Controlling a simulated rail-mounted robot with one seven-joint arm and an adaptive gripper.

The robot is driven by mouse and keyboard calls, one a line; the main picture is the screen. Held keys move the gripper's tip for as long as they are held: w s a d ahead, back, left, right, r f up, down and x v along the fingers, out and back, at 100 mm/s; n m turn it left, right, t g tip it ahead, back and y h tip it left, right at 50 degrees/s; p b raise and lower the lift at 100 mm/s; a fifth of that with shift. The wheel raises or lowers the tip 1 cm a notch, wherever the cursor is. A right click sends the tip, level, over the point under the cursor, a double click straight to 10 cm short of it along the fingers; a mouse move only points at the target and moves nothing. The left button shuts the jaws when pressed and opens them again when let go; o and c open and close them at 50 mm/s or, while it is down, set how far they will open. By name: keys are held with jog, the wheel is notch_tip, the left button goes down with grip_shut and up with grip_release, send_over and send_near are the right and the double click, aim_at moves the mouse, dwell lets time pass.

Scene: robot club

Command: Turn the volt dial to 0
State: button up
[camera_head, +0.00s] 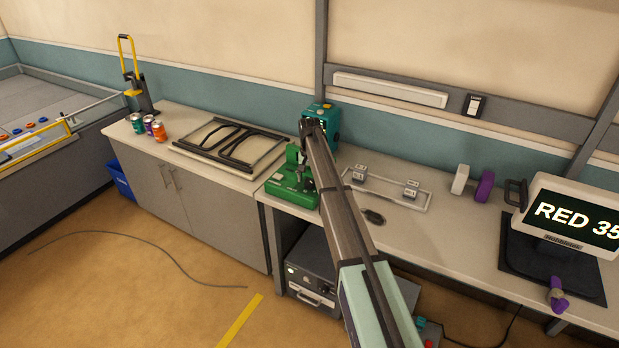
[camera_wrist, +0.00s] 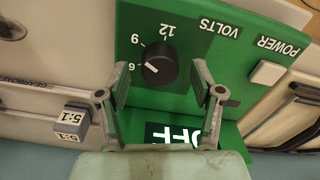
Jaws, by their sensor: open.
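The volt dial (camera_wrist: 160,64) is a round black knob with a white pointer line on a green unit (camera_wrist: 205,70), below the word VOLTS, which appears upside down. Its pointer aims left and slightly down, near a numeral on the scale. Other numerals, including a 12, sit around the knob; a 0 mark is not visible. My gripper (camera_wrist: 163,88) is open and empty, its two fingers apart on either side of the knob in the picture. Contact with the knob cannot be told. In the head view the green unit (camera_head: 292,190) is on the bench, with my arm just right of it.
A white POWER button (camera_wrist: 267,73) and a partly hidden OFF display (camera_wrist: 170,133) are on the unit. A gearbox tray (camera_head: 385,203) with small blocks lies to the right in the head view. A teal device (camera_head: 332,130) stands behind. A framed rack (camera_head: 205,160) lies left.

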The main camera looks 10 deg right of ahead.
jog(key=shift+f, duration=0.3)
jog(key=c, duration=1.1)
jog(key=shift+c, duration=0.2)
